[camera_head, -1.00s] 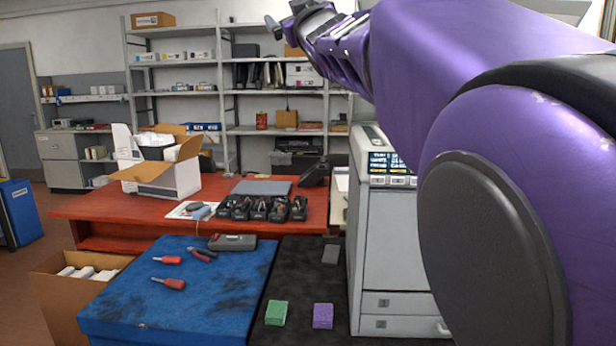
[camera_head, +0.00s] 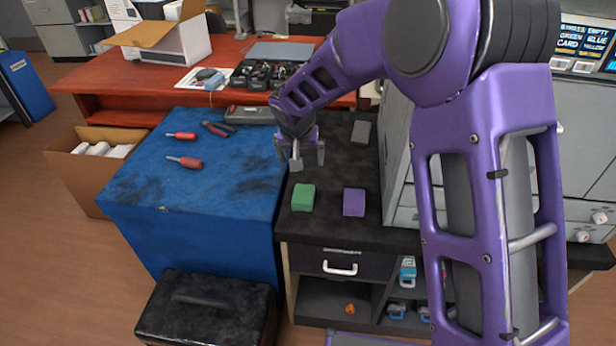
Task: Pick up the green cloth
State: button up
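The green cloth (camera_head: 303,197) is a small folded block lying on the black worktop (camera_head: 330,225), near its front left edge. A purple cloth (camera_head: 354,202) of similar size lies to its right, with a gap between them. My gripper (camera_head: 306,160) hangs above the worktop, behind the green cloth in the picture, pointing down. Its two fingers are spread apart, with nothing seen between them. It does not touch the green cloth.
A grey block (camera_head: 361,131) lies farther back on the worktop. The blue-topped bench (camera_head: 225,180) on the left holds red screwdrivers (camera_head: 185,162) and pliers (camera_head: 217,128). A black toolbox (camera_head: 207,308) is on the floor.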

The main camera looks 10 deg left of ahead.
notch_tip(320, 180, down, 2)
jog(key=b, duration=0.1)
send_over(303, 195)
jog(key=s, duration=0.2)
jog(key=shift+g, duration=0.4)
jog(key=f, duration=1)
jog(key=shift+d+f, duration=0.1)
jog(key=shift+d, duration=0.3)
jog(key=shift+a+x, duration=0.15)
jog(key=shift+x, duration=1.3)
jog(key=shift+a+x, duration=0.1)
jog(key=shift+x, duration=1.3)
jog(key=shift+s, duration=0.2)
jog(key=c, duration=1.3)
jog(key=shift+o, duration=0.2)
notch_tip(303, 195, up, 10)
jog(key=shift+p, duration=0.35)
